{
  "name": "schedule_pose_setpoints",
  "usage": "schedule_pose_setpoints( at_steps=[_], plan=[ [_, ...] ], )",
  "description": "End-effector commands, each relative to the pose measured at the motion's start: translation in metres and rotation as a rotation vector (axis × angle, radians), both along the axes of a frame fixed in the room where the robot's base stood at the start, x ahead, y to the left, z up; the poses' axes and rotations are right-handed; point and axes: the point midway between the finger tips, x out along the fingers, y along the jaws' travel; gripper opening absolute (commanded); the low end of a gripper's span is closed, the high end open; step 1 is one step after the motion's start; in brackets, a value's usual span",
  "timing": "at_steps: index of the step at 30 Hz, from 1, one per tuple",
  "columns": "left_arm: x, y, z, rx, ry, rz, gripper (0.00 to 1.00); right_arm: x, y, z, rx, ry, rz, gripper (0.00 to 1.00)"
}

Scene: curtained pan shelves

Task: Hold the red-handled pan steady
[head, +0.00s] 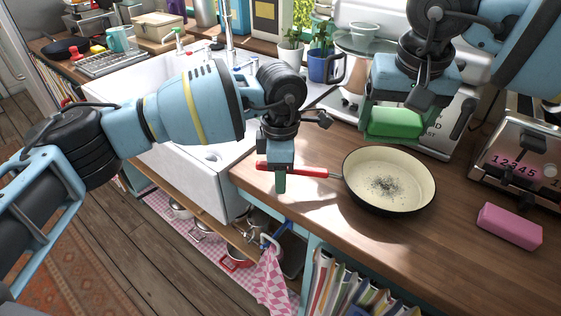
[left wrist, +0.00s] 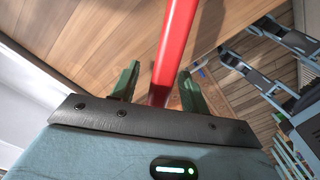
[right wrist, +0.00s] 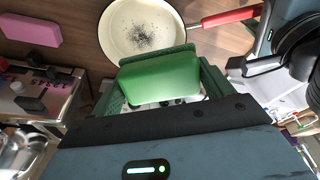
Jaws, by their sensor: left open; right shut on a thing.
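The red-handled pan (head: 415,191) lies on the wooden counter, its cream inside marked with dark specks. Its red handle (head: 310,171) points left towards the counter's edge. My left gripper (head: 280,180) is open at the handle; in the left wrist view the red handle (left wrist: 178,40) runs between its two fingers, with gaps on both sides. My right gripper (head: 394,123) is shut on a green sponge (right wrist: 160,78), held above the counter behind the pan. The pan (right wrist: 140,28) also shows beyond the sponge in the right wrist view.
A pink sponge (head: 510,226) lies right of the pan, in front of a toaster (head: 525,150). A kitchen scale (head: 420,125) stands behind the pan. The white sink (head: 190,160) is at left. Pans and a checked cloth (head: 275,283) are below. The counter in front of the pan is clear.

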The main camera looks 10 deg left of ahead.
Motion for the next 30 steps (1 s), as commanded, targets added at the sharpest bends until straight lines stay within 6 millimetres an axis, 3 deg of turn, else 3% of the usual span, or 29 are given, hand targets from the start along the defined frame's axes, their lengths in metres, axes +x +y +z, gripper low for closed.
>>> schedule_pose_setpoints(
  at_steps=[8, 18, 30],
  plan=[
    [0.0, 0.0001, -0.0008, 0.0, 0.0, 0.0, 0.45, 0.0, 0.0, 0.0003, 0.0, -0.001, 0.0, 0.43],
    [0.0, 0.0, -0.0005, 0.0, 0.0, 0.0, 0.01, 0.0, 0.0, 0.0003, 0.0, 0.0, 0.0, 0.43],
    [0.0, -0.0001, -0.0002, 0.0, 0.0, 0.0, 0.0, 0.0, 0.0, 0.0003, 0.0, -0.001, 0.0, 0.43]
  ],
)
